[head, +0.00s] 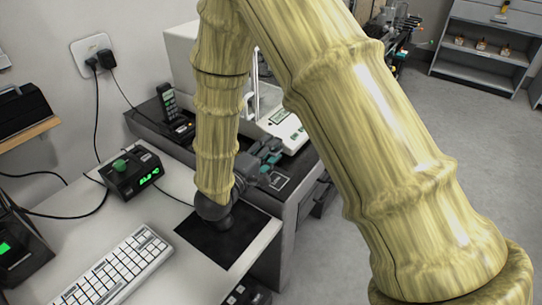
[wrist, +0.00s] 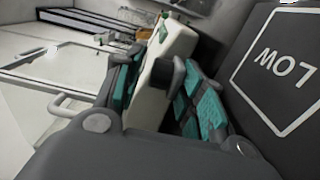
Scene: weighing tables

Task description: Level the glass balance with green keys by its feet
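The glass balance (head: 288,132) is a white body with green keys on its front panel, on a dark bench top. Its glass case is mostly hidden behind my arm in the head view. In the wrist view its glass case frame (wrist: 60,62) shows at left. My gripper (head: 268,158) is at the balance's near left end. In the wrist view my gripper (wrist: 168,92) has its teal-padded fingers apart, on either side of a white part of the balance (wrist: 150,85). A dark rounded piece lies between the fingers. Whether either pad touches is unclear. The levelling feet and bubble are not clearly visible.
A plate marked LOW (wrist: 285,65) lies beside the right finger. A white keyboard (head: 122,268), a black box with green display (head: 131,175) and a dark mat (head: 225,240) are on the near table. A phone (head: 168,100) stands behind. Open floor lies right.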

